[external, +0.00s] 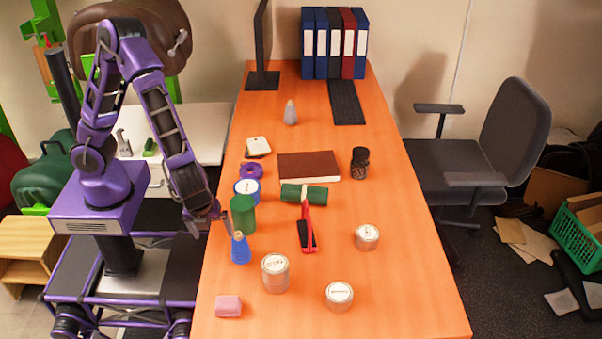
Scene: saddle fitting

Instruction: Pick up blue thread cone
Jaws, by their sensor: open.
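The blue thread cone (240,250) stands upright near the left edge of the orange table, with its pale tip on top. My gripper (211,222) is at the table's left edge, up and to the left of the cone. The gripper is open, and nothing shows between its fingers. Its fingers are small in this view, and I cannot tell how far above the table they are. A grey cone-shaped thing (290,113) stands farther back on the table.
A green cylinder (243,213) stands close behind the blue cone. A glass jar (275,273) stands to its right, and a pink block (228,306) lies in front. A red-handled tool (306,230) and a green roll (304,194) lie farther right.

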